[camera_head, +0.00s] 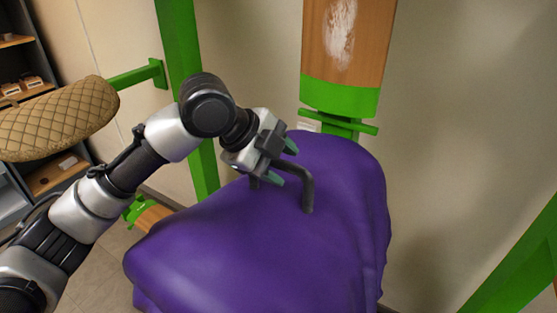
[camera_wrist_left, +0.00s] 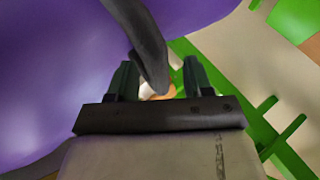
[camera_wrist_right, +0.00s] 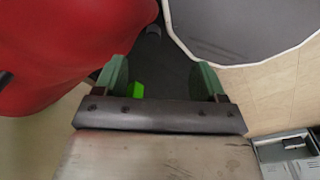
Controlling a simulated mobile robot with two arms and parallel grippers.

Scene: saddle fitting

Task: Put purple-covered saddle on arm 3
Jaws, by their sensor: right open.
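The purple-covered saddle (camera_head: 240,240) fills the lower middle of the head view. A dark bent handle (camera_head: 307,185) stands up from it. My left gripper (camera_head: 283,160) is at this handle with its jaws apart. In the left wrist view the handle (camera_wrist_left: 145,45) reaches between the open fingers (camera_wrist_left: 160,80), with gaps on both sides; the purple cover (camera_wrist_left: 60,70) lies beyond. My right gripper (camera_wrist_right: 160,78) shows only in its wrist view, open and with nothing held. No arm number is readable, so I cannot tell which is arm 3.
A wooden arm with a green cap (camera_head: 340,95) hangs above the saddle. Another wooden arm end (camera_head: 150,215) shows at lower left. Green posts (camera_head: 180,60) and a tan quilted saddle (camera_head: 55,120) stand left. A red cover (camera_wrist_right: 70,50) and grey saddle (camera_wrist_right: 240,25) flank the right gripper.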

